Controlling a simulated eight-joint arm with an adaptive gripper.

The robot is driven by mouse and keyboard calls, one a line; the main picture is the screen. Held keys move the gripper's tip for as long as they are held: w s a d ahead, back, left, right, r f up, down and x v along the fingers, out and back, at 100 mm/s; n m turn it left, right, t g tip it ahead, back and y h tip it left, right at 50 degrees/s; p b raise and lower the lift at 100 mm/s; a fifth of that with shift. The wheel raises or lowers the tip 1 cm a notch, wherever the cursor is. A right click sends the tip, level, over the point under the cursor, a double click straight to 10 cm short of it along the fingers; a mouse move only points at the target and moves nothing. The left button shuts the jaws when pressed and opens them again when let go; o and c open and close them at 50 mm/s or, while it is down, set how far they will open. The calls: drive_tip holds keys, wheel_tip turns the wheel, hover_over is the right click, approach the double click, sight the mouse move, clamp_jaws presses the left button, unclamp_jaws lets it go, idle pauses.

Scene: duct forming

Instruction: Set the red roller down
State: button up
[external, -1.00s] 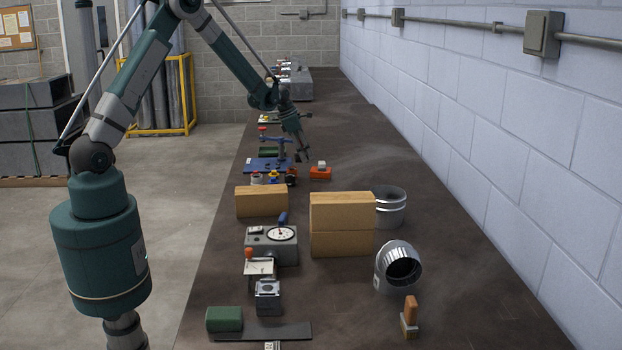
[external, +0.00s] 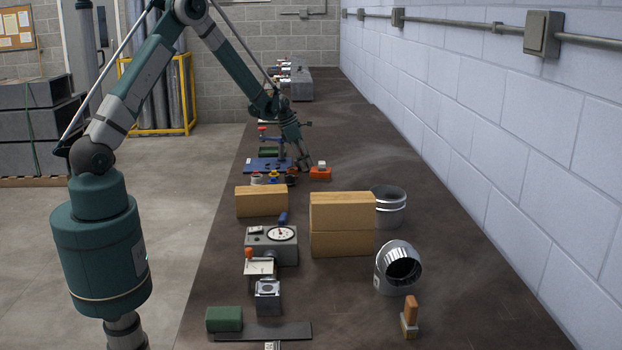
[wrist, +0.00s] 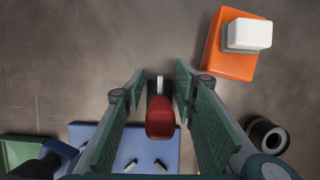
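The red roller (wrist: 160,122) shows in the wrist view, a red grip with a dark part and a narrow white end beyond it. In the external view my gripper (external: 303,164) is low over the bench, just left of an orange block (external: 320,174) and beside the blue plate (external: 262,165). The roller cannot be made out there. Whether its lower end touches the bench cannot be told.
The orange block (wrist: 231,52) bears a white piece and stands close at upper right in the wrist view. A dark hollow cylinder (wrist: 267,136) stands at right. Wooden blocks (external: 342,222) stand nearer on the bench. Bare bench (external: 385,150) lies right of the orange block.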

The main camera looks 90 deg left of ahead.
sight(296, 161)
drive_tip(key=shift+r, duration=0.2)
idle(0.3)
drive_tip(key=v, duration=1.2)
drive_tip(key=shift+p, duration=0.35)
idle(0.4)
idle(0.3)
